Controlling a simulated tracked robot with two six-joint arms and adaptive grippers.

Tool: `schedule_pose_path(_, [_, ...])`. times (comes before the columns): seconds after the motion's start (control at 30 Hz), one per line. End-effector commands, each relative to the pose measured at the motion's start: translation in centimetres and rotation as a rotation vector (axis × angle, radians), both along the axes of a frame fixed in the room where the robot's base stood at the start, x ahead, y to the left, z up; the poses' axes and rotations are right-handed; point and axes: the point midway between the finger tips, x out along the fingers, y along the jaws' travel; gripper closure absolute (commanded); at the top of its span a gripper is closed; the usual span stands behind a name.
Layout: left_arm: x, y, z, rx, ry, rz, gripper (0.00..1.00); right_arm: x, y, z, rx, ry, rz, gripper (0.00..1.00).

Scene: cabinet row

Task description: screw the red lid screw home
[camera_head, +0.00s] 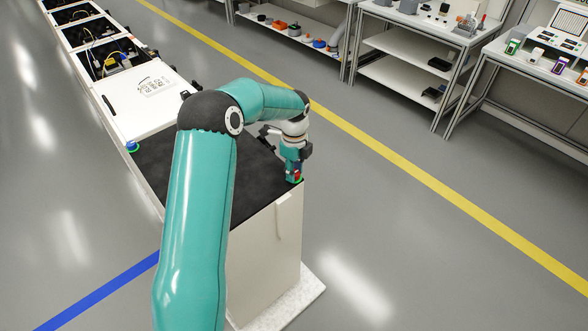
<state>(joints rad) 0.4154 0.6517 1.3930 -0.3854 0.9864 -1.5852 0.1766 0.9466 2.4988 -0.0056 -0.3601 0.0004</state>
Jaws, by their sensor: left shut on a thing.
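My left arm comes in from the bottom left and reaches over the dark lid top (215,160) of the nearest cabinet. My left gripper (291,147) is shut on a teal tool (292,167) that looks like a power screwdriver. The tool is held about upright, low over the lid's right corner. A small red part (297,175) shows at its lower end, with a green rim (299,181) at the lid. I cannot tell if the red part is the lid screw or part of the tool. The tool's tip is hidden. My right gripper is out of view.
A green and blue round piece (132,147) sits at the lid's far left corner. A white panel (140,98) and open cabinets with cables (105,60) continue behind. Shelves (400,70) and a workbench (550,60) stand at the right. The grey floor between is clear.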

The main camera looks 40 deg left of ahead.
Motion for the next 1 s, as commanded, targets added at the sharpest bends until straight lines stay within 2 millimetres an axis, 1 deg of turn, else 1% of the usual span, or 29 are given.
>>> schedule_pose_path(0.2, [0.02,0.06,0.08,0.001,-0.002,-0.040,1.00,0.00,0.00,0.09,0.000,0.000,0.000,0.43])
schedule_pose_path(0.57, [0.04,0.06,0.09,0.002,-0.002,-0.045,1.00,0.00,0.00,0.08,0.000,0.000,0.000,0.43])
schedule_pose_path(0.6, [0.04,0.06,0.09,0.002,-0.002,-0.045,0.67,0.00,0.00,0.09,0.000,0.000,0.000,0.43])
schedule_pose_path(0.73, [0.04,0.05,0.08,0.001,-0.002,-0.044,0.45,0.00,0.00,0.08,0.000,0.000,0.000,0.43])
schedule_pose_path(0.77, [0.04,0.04,0.08,0.001,-0.002,-0.044,0.43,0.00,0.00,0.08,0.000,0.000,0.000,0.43])
schedule_pose_path(1.0, [0.03,0.01,0.03,0.001,-0.001,-0.044,0.43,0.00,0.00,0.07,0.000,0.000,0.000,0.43])
